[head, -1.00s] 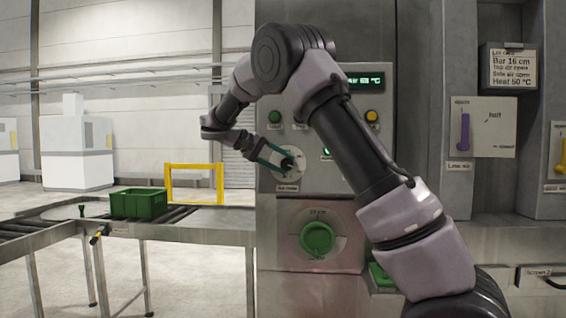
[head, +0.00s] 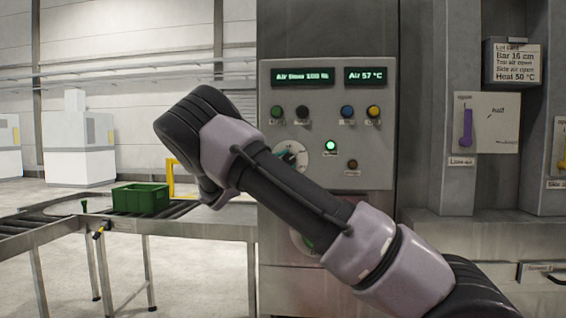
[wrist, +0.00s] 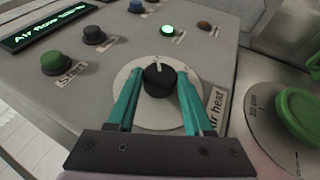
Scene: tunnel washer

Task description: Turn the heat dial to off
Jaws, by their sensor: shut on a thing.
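The heat dial (wrist: 159,80) is a black knob with a white pointer mark, on a round white plate labelled "Air heat" in the wrist view. My gripper (wrist: 158,74) has its teal fingers shut on the knob, one on each side. In the wrist view the pointer mark faces the picture's top. In the head view my arm hides most of the gripper, and only part of the dial plate (head: 300,148) shows. The scale marks around the dial are too small to read.
The panel has a green button (head: 277,112), several other buttons and a lit green lamp (head: 331,146). A display (head: 366,75) reads "Air 57 °C". A larger green dial (wrist: 298,112) is beside the air heat plate. A green crate (head: 140,199) stands on the conveyor.

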